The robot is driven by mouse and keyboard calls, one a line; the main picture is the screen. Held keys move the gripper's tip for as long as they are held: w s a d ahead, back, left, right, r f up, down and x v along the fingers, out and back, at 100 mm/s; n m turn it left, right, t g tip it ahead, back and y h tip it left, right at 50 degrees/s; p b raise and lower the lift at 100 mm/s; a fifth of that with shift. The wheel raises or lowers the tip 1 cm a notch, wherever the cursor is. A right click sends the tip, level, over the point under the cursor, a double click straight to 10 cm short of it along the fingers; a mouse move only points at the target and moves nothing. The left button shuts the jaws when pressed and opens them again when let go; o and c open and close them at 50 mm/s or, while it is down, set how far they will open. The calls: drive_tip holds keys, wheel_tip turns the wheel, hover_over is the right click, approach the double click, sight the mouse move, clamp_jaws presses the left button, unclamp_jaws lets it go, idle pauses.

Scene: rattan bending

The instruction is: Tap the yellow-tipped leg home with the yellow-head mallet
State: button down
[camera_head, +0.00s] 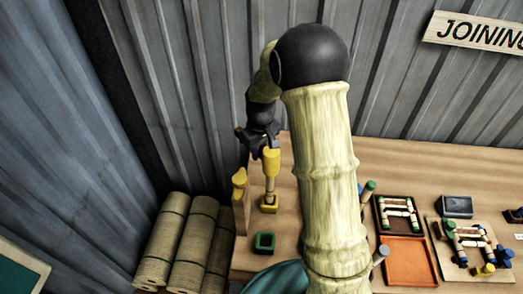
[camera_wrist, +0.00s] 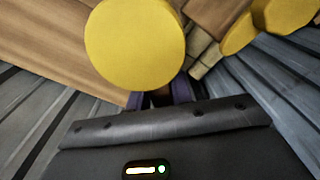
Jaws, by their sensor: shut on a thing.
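My gripper (camera_head: 267,148) is over the left end of the table, shut on the yellow-head mallet (camera_head: 271,162). The mallet stands roughly upright, with a yellow upper part, a tan length below and a yellow block at the bottom. In the wrist view a large round yellow face (camera_wrist: 135,42) fills the space just beyond the fingers (camera_wrist: 160,97) and hides much of the grip. The yellow-tipped leg is hard to pick out; small yellow pieces (camera_head: 485,270) lie by the frame on the right-hand board.
A wooden stand with a yellow top (camera_head: 240,180) is close left of the mallet. A dark green square holder (camera_head: 264,242) is in front. An orange tray (camera_head: 404,260), a framed rack (camera_head: 398,213) and a board (camera_head: 446,266) lie right. Rolled mats (camera_head: 163,240) stand left.

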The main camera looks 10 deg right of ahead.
drive_tip(key=shift+r+p, duration=0.85)
drive_tip(key=shift+r, duration=0.6)
wheel_tip(320, 180, up, 5)
drive_tip(key=p, duration=0.4)
